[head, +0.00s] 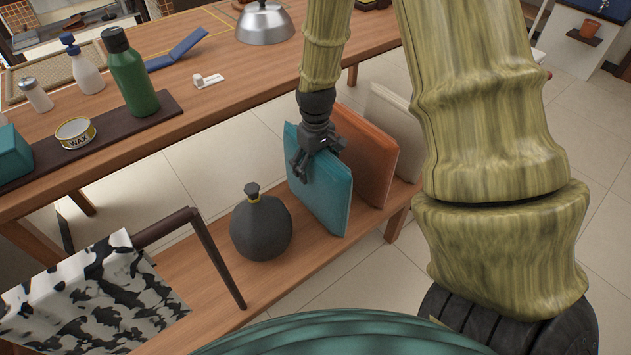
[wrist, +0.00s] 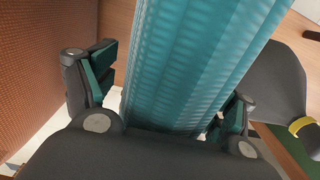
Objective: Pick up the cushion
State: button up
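A teal, thin, upright cushion (head: 325,200) stands on the lower wooden shelf, leaning slightly. My gripper (head: 316,160) is at its top edge, pointing down from above. In the wrist view the teal cushion (wrist: 190,65) runs between the two fingers of my gripper (wrist: 165,90). The fingers are spread, one on either side of it. A gap shows between the left finger and the cushion. The right finger is partly hidden, and I cannot tell whether it touches.
An orange panel-like piece (head: 365,155) and a pale one (head: 392,112) stand close behind, to the right. A dark round bottle (head: 261,228) stands to the left on the shelf. The tabletop above holds a green bottle (head: 133,75), a wax tin (head: 75,133) and a metal dome (head: 265,24).

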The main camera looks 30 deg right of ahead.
jog(key=c, duration=1.3)
jog(key=shift+r, duration=0.1)
